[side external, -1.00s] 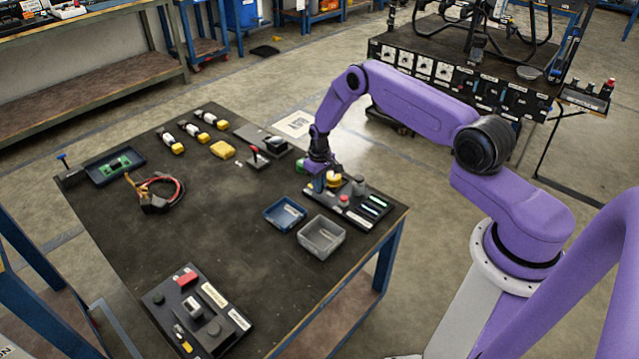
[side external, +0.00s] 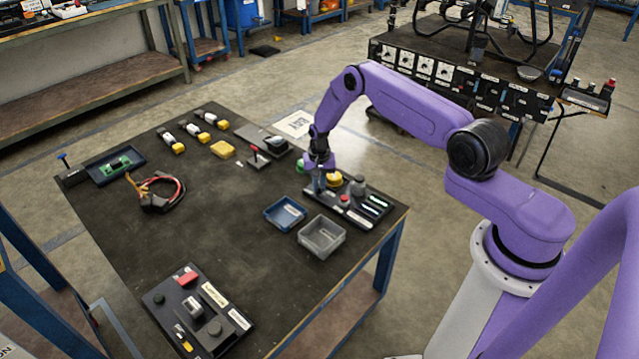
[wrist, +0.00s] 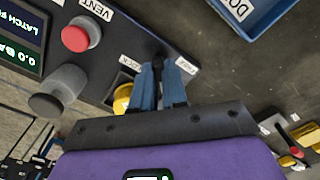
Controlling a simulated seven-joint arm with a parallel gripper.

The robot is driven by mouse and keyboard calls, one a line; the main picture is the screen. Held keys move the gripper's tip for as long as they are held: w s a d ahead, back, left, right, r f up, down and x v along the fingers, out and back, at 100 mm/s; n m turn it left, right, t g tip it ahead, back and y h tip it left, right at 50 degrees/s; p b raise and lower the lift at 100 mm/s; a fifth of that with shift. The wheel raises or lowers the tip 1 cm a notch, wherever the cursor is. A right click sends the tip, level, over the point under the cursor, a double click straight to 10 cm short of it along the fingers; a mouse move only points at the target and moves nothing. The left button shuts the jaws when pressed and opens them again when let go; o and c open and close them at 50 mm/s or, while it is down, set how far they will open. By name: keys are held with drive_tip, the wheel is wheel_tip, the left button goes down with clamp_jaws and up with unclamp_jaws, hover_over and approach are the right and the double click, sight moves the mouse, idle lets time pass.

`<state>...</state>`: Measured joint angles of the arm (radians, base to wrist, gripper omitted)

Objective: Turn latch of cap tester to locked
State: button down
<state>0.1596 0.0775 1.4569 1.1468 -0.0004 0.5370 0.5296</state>
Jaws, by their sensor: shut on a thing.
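The cap tester (side external: 351,215) is a black panel near the right edge of the bench, with a red button (side external: 344,200), a grey knob (side external: 358,184) and a yellow part (side external: 335,180). In the wrist view, my gripper (wrist: 158,88) has its blue fingers shut on the dark latch (wrist: 157,63), which stands up from the panel. The fingers hide part of the latch. Small white labels (wrist: 187,65) flank it, one reading LOCK. The red button (wrist: 75,38) and the edge of a screen starting with LATCH (wrist: 20,35) also show there.
A blue tray (side external: 268,222) and a grey bin (side external: 312,251) stand just in front of the tester. A red-handled device (side external: 256,158) and a yellow block (side external: 222,150) lie left of my gripper. The bench middle is clear.

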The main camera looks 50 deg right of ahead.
drive_tip(key=m, duration=0.4)
drive_tip(key=shift+a+m, duration=0.1)
drive_tip(key=shift+m, duration=0.2)
drive_tip(key=m, duration=0.4)
drive_tip(key=shift+m, duration=0.4)
drive_tip(key=c, duration=1.2)
unclamp_jaws()
drive_tip(key=shift+w, duration=0.1)
drive_tip(key=shift+o, duration=0.2)
drive_tip(key=shift+r, duration=0.15)
drive_tip(key=shift+r, duration=0.25)
wheel_tip(320, 180, up, 17)
drive_tip(key=shift+f, duration=0.2)
